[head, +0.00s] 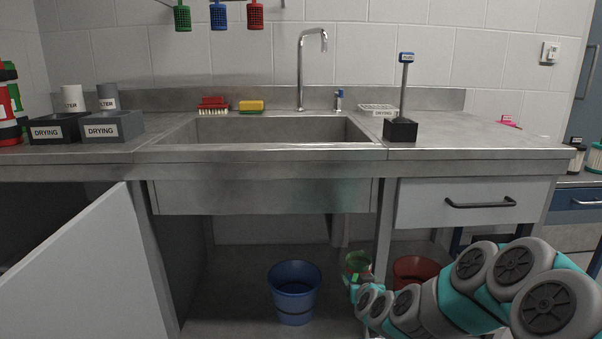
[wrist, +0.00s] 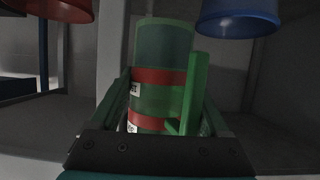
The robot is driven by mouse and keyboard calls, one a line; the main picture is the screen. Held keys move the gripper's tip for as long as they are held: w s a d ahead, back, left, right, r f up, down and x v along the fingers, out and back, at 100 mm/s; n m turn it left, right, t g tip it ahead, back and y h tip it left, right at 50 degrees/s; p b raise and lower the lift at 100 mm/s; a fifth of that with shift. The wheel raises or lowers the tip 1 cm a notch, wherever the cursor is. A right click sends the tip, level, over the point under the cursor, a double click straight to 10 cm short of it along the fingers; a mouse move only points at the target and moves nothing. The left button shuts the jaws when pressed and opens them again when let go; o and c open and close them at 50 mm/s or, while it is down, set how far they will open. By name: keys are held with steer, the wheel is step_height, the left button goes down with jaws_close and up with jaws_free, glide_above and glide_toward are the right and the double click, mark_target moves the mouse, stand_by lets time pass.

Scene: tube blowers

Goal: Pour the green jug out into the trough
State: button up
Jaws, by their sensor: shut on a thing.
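The green jug (head: 357,262) is low under the counter in the head view, small and partly hidden by my arm. In the wrist view the jug (wrist: 160,48) is translucent green with red bands, a white label and a green handle on the right. My gripper (head: 358,280) is shut around it, with a finger on each side in the wrist view (wrist: 165,95). I cannot tell the jug's exact tilt or what it contains. The wide steel trough (head: 265,130) is set in the counter, above and left of the jug. Its floor is mostly hidden by its front edge.
A blue bucket (head: 295,290) stands left of the jug, and a red bucket (head: 415,270) is right of it, partly behind my arm. The counter's front edge (head: 270,165) overhangs both. A tap (head: 301,70) rises behind the trough. A cabinet door (head: 80,265) hangs open at left.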

steer(key=shift+w+a+f, duration=0.15)
steer(key=shift+a+f, duration=0.05)
steer(key=shift+f, duration=0.3)
steer(key=shift+w+a+f, duration=0.15)
steer(key=shift+a+f, duration=0.05)
steer(key=shift+f, duration=0.3)
steer(key=shift+r+p, duration=0.8)
steer(key=shift+r, duration=0.15)
